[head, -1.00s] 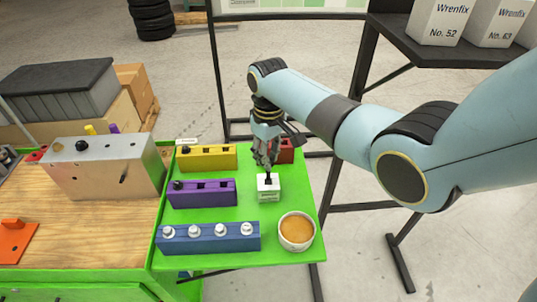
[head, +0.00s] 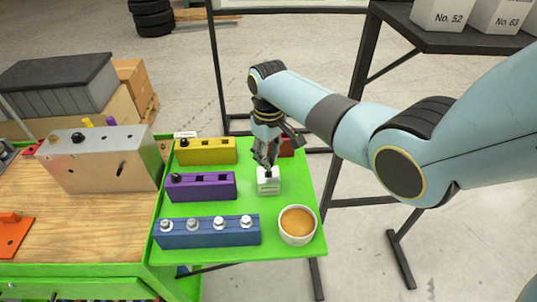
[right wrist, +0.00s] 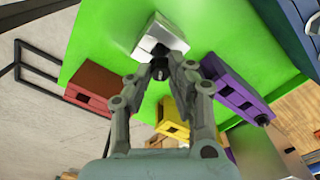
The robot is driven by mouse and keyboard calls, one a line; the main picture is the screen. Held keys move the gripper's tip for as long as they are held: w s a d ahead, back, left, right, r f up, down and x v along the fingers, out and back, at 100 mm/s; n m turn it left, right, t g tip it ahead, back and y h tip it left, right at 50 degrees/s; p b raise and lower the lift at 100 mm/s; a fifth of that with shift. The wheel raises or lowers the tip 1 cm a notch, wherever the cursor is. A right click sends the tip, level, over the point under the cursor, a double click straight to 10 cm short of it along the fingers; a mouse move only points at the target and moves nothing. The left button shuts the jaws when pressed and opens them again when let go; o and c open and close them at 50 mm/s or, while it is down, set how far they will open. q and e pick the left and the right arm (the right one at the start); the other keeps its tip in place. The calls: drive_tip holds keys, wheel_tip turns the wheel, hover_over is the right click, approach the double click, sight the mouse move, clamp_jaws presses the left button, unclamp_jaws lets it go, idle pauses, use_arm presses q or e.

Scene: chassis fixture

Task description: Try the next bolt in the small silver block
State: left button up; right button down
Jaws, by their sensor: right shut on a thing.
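The small silver block (head: 269,186) stands on the green shelf, right of the purple rack; it also shows at the top of the right wrist view (right wrist: 158,38). My right gripper (head: 266,164) points down right above it, shut on a black bolt (right wrist: 160,71). The bolt's lower end is at the block's top; I cannot tell how deep it sits in the hole. A purple rack (head: 212,190) and a yellow rack (head: 212,151) each hold one black bolt at the left end, with empty square holes beside it. My left gripper is not in view.
A blue rack (head: 207,239) with several silver bolts lies in front. A white cup with orange contents (head: 297,224) stands front right. A red rack (head: 287,147) is partly behind my gripper. The large metal chassis block (head: 105,163) is on the wooden bench at left.

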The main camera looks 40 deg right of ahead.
drive_tip(key=shift+f+b, duration=0.85)
drive_tip(key=shift+f, duration=0.55)
drive_tip(key=c, duration=1.1)
unclamp_jaws()
drive_tip(key=shift+r, duration=0.1)
drive_tip(key=shift+c, duration=0.2)
wheel_tip(320, 180, up, 6)
drive_tip(key=p, duration=0.7)
drive_tip(key=shift+r, duration=0.1)
